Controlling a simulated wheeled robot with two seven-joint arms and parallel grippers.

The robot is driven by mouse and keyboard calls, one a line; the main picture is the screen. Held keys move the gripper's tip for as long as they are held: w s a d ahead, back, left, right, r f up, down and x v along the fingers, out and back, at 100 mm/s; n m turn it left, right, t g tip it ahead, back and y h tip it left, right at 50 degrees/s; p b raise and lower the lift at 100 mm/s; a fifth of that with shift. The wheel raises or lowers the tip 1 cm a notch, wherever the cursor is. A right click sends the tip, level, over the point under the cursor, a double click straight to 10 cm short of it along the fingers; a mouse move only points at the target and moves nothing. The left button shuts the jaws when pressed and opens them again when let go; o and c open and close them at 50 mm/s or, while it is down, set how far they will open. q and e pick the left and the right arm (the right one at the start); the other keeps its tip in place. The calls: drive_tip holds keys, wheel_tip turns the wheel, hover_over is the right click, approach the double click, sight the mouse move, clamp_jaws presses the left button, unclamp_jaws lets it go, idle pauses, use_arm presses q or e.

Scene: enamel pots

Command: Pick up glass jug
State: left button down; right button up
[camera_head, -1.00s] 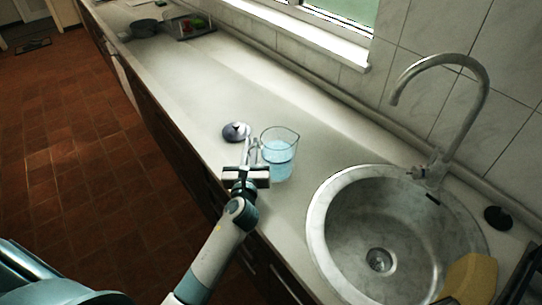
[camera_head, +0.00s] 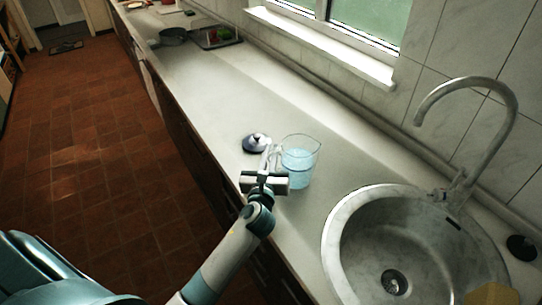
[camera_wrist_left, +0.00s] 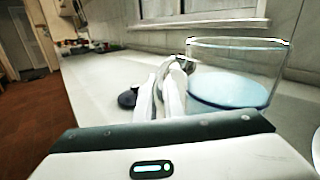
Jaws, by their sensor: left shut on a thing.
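The glass jug (camera_head: 299,166) is clear with pale blue liquid inside. It stands upright at the counter, left of the sink, and I cannot tell whether its base touches the surface. It also shows large at the right of the left wrist view (camera_wrist_left: 236,78). My left gripper (camera_head: 270,160) is at the jug's left side, shut on its handle. In the left wrist view the two fingers (camera_wrist_left: 167,92) are close together at the handle, which they partly hide. My right gripper is in neither view.
A dark and silver round object (camera_head: 256,143) lies just beyond the gripper. The round sink (camera_head: 336,224) and its tall tap (camera_head: 466,180) are to the right. A pan (camera_head: 173,37) and a tray (camera_head: 228,43) stand far back. The counter (camera_head: 215,95) between is clear.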

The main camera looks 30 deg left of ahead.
use_arm(q)
drive_tip(key=s+d+r+b, duration=0.1)
drive_tip(key=s+d+r, duration=0.1)
drive_tip(key=d+r, duration=0.6)
drive_tip(key=shift+d+r, duration=0.3)
drive_tip(key=shift+d, duration=1.35)
drive_tip(key=shift+s+d, duration=0.1)
drive_tip(key=shift+s, duration=0.1)
drive_tip(key=s+m+t+h, duration=0.1)
drive_tip(key=s+m+h, duration=0.2)
drive_tip(key=s+h, duration=0.2)
drive_tip(key=shift+s+a+r+m+h, duration=0.2)
drive_tip(key=shift+s+a+m+h, duration=0.15)
drive_tip(key=shift+s, duration=1.25)
